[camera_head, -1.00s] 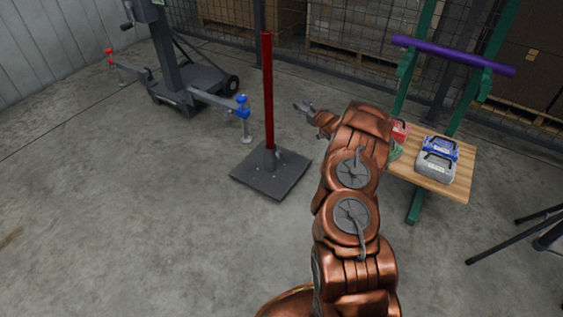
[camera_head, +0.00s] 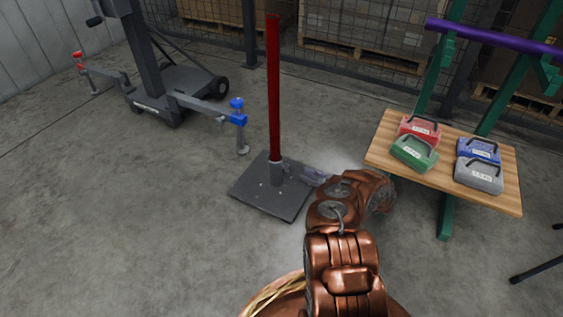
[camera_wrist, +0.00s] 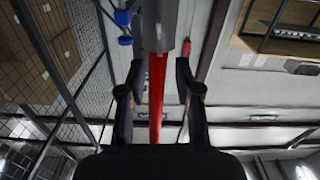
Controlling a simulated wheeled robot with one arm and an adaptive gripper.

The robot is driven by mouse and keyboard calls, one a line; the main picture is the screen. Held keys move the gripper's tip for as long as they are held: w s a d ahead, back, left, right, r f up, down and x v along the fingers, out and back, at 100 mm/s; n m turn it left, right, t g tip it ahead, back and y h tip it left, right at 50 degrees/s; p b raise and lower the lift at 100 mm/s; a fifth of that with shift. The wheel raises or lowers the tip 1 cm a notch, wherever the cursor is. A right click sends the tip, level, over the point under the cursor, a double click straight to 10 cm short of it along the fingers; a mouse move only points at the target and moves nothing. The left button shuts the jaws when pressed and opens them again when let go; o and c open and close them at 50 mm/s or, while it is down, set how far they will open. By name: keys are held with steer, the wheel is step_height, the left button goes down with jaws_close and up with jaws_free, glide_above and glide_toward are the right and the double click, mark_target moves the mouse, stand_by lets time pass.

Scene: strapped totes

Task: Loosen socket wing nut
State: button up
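A red pole (camera_head: 273,90) stands upright in a grey socket (camera_head: 277,173) on a dark square base plate (camera_head: 265,200). My gripper (camera_head: 312,176) is low beside the socket, on its right in the head view. In the wrist view my gripper (camera_wrist: 160,78) has its two fingers apart with nothing between their tips. The grey socket (camera_wrist: 158,22) is just ahead at the top, and the red pole (camera_wrist: 157,95) runs down the picture behind the fingers. I cannot tell whether anything touches.
A wooden-topped stand (camera_head: 430,180) at right carries red, green, blue and grey weights. A purple bar (camera_head: 500,38) lies across its green uprights. A wheeled lift (camera_head: 165,95) stands back left. The floor at left is clear.

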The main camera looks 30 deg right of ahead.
mark_target(286, 168)
steer(key=b+x, duration=0.4)
steer(key=x, duration=0.4)
steer(key=shift+f, duration=0.1)
steer(key=shift+c, duration=0.2)
jaws_close()
